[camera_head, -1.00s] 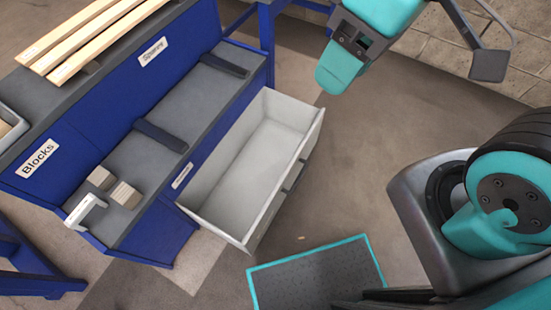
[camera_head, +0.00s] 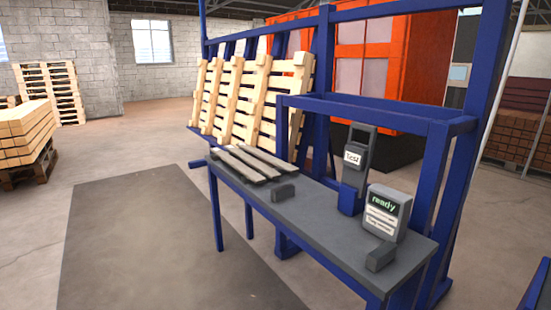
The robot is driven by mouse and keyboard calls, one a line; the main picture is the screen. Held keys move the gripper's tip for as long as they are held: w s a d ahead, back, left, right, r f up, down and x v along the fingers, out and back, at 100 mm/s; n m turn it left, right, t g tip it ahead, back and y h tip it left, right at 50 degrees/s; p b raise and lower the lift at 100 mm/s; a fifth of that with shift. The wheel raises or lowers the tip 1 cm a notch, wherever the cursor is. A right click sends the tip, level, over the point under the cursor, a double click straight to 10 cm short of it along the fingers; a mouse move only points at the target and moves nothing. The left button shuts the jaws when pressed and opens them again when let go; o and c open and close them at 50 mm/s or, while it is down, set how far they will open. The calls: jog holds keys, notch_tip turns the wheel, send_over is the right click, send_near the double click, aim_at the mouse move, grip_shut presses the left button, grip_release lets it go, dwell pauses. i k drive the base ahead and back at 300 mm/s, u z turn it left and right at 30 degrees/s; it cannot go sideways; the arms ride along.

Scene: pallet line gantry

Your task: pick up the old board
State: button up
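Grey, weathered-looking boards (camera_head: 254,163) lie side by side on the left end of a dark grey bench top (camera_head: 318,224), in front of a leaning pallet. I cannot tell which of them, if any, is the old board. The pale wooden pallet (camera_head: 237,97) leans upright in a blue frame behind the bench, and its boards look light and new. My gripper is not in view now.
On the bench stand a dark holder labelled "Test" (camera_head: 356,160), a display reading "ready" (camera_head: 386,212) and small dark blocks (camera_head: 283,192). Blue posts (camera_head: 425,195) rise at the right. Open floor (camera_head: 150,240) lies left. Stacked timber (camera_head: 25,130) stands far left.

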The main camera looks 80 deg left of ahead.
aim_at(271, 173)
jog(key=u, duration=2.85)
jog(key=i, duration=0.5)
jog(key=u, duration=0.5)
jog(key=i, duration=2.05)
jog(key=z, duration=0.5)
jog(key=i, duration=1.25)
jog(key=z, duration=0.5)
